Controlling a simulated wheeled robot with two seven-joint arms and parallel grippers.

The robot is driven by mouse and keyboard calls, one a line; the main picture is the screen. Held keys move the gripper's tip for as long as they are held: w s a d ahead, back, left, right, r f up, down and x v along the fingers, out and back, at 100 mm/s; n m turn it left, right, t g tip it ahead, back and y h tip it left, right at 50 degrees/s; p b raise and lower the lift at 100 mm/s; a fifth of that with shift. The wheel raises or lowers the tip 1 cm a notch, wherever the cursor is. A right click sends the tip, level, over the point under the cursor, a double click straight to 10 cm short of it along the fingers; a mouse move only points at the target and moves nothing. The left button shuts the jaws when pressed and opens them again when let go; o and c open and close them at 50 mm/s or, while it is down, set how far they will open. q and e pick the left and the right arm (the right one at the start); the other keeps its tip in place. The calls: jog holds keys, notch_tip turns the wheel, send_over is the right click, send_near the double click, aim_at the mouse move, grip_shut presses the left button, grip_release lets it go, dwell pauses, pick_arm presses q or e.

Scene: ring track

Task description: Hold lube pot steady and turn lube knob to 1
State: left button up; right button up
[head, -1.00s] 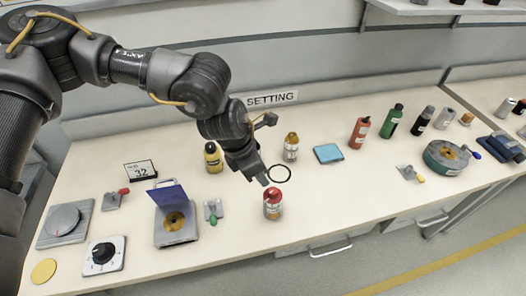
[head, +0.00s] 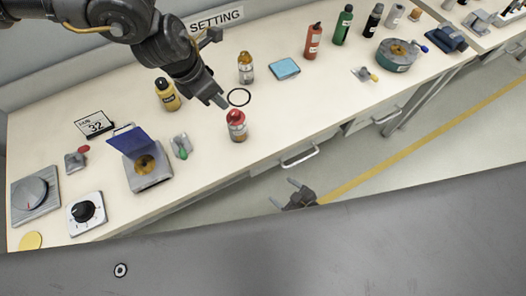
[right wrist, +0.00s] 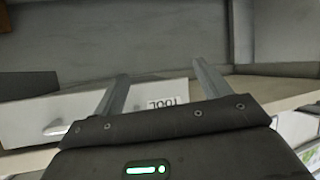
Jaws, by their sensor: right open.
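A small pot with a red top (head: 237,127) and a pale label stands upright near the front edge of the bench in the head view. I take it for the lube pot; its label is too small to read. My left gripper (head: 221,100) is just behind and above its red top, close to it. I cannot tell whether they touch or whether its fingers are apart. My right gripper (head: 285,192) is open and empty, low in front of the bench edge. The right wrist view shows its two spread fingers (right wrist: 160,88) with nothing between them.
A black ring (head: 239,97) lies behind the pot, with an amber bottle (head: 246,68) beyond. A white dial panel (head: 87,212) with a black knob and a blue-lidded box (head: 150,175) stand left. A drawer handle (head: 298,157) juts out below the bench edge.

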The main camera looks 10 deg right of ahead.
jog(key=w+a+r+t+y, duration=0.1)
jog(key=a+r, duration=0.2)
jog(key=r, duration=0.4)
jog(key=w+a+r+t+y, duration=0.1)
jog(key=a+r+t+y, duration=0.15)
jog(key=r, duration=0.45)
jog(key=m+t+h, duration=0.2)
send_near(242, 130)
jog(key=x, duration=1.1)
jog(key=shift+f, duration=0.15)
